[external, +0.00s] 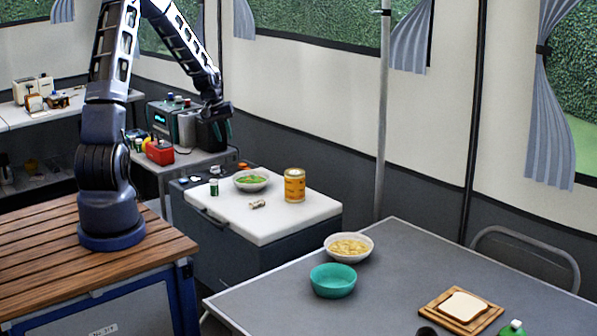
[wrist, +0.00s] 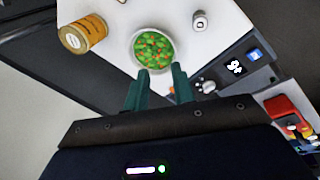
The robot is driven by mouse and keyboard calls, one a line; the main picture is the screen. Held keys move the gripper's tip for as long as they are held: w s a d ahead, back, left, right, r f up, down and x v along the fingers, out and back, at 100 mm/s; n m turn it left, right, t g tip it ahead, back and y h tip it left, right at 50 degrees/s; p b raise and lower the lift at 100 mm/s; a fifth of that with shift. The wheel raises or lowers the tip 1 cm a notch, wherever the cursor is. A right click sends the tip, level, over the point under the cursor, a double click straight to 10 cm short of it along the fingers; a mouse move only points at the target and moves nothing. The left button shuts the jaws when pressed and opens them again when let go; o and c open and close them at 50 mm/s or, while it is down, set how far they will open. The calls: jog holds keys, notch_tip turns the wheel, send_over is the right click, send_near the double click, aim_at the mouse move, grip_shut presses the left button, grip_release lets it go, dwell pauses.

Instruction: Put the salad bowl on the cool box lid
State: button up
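A white bowl with green and orange pieces, which looks like the salad bowl (external: 251,187), stands upright on the white cool box lid (external: 262,222). In the wrist view the bowl (wrist: 134,52) is just beyond my fingertips, and the lid (wrist: 122,20) lies around it. My gripper (external: 215,128) is above and behind the lid, clear of the bowl. In the wrist view my gripper (wrist: 159,72) has its two teal fingers apart, with nothing between them.
A tin (external: 294,186) and a small metallic item (external: 257,204) share the lid. A small can (external: 214,187) stands at its left edge. The grey table (external: 400,273) holds a yellowish-filled bowl (external: 348,247), an empty teal bowl (external: 333,281) and bread on a board (external: 462,306).

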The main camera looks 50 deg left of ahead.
jog(key=s+d+r+m+y, duration=0.1)
jog(key=s+d+r+m, duration=0.2)
jog(key=s+d+r, duration=0.45)
jog(key=s+d+r+m+y, duration=0.15)
jog(key=s+d+r, duration=0.35)
jog(key=d+r, duration=0.6)
jog(key=s+d+r+m, duration=0.1)
jog(key=s+d+r, duration=0.1)
jog(key=s, duration=0.4)
jog(key=s+d+r+m+t+h, duration=0.1)
jog(key=s+d+r+m, duration=0.1)
jog(key=s, duration=0.5)
jog(key=s+d+r+m, duration=0.2)
jog(key=s+r, duration=0.2)
jog(key=s, duration=0.3)
jog(key=shift+d+r+t, duration=0.2)
jog(key=shift+r+t, duration=0.1)
jog(key=shift+t, duration=0.1)
